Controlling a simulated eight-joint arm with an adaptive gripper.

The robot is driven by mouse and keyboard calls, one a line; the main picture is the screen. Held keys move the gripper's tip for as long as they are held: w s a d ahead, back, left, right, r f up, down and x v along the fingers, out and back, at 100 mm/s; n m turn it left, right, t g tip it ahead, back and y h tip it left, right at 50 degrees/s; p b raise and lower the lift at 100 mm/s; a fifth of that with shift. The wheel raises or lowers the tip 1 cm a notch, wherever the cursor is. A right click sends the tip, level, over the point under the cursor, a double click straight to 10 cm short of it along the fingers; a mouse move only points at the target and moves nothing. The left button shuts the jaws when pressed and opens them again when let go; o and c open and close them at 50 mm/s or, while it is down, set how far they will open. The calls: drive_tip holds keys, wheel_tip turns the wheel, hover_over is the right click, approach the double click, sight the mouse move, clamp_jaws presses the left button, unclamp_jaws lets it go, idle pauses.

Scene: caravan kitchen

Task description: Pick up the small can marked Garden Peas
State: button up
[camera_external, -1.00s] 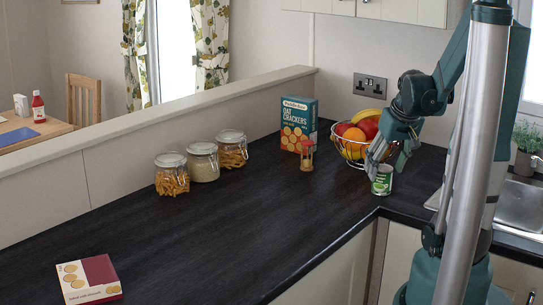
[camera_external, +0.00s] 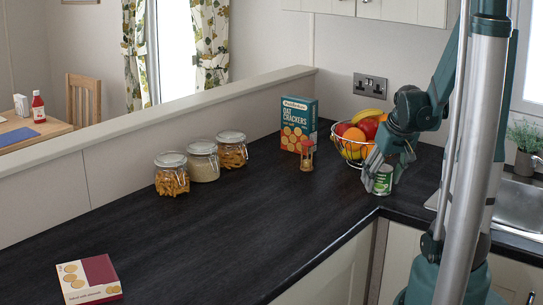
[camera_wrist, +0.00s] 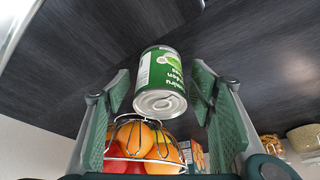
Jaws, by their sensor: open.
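The small green-labelled can (camera_external: 383,181) stands upright on the dark worktop near its front corner. In the wrist view the can (camera_wrist: 160,82) shows with its metal end towards me and green label lettering, partly legible. My gripper (camera_external: 378,176) is at the can, with its fingers pointing down around it. In the wrist view my gripper (camera_wrist: 162,105) is open, one finger pad on each side of the can, with a gap on both sides. I see no contact between the pads and the can.
A wire fruit bowl (camera_external: 347,148) stands close behind the can. An hourglass-like timer (camera_external: 307,156) and an oat crackers box (camera_external: 298,125) stand further left. Several glass jars, including the pasta jar (camera_external: 172,176), line the low wall. The sink (camera_external: 518,203) is at right.

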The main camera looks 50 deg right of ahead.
drive_tip(key=shift+c, duration=0.4)
drive_tip(key=c, duration=1)
drive_tip(key=shift+r+p, duration=1.25)
drive_tip(key=shift+r, duration=3.75)
